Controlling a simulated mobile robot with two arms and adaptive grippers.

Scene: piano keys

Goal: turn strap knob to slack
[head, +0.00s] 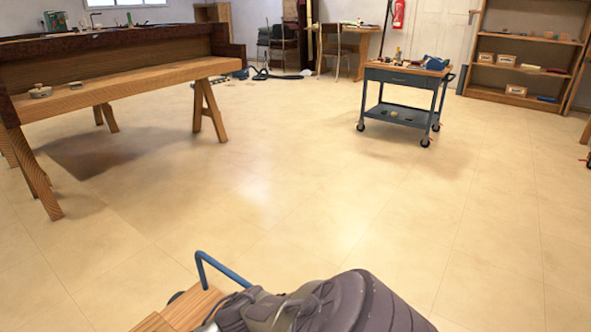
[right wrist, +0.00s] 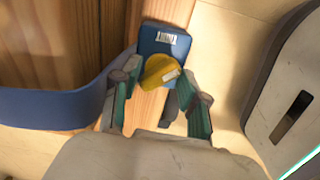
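My left gripper is not in view.
A long wooden bench (head: 130,85) on trestles stands at left. A wheeled cart (head: 405,92) with tools stands at back right, near a shelf unit (head: 535,18). The floor (head: 270,190) between them is clear. A pale rounded body (right wrist: 298,95) is close at right in the wrist view.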

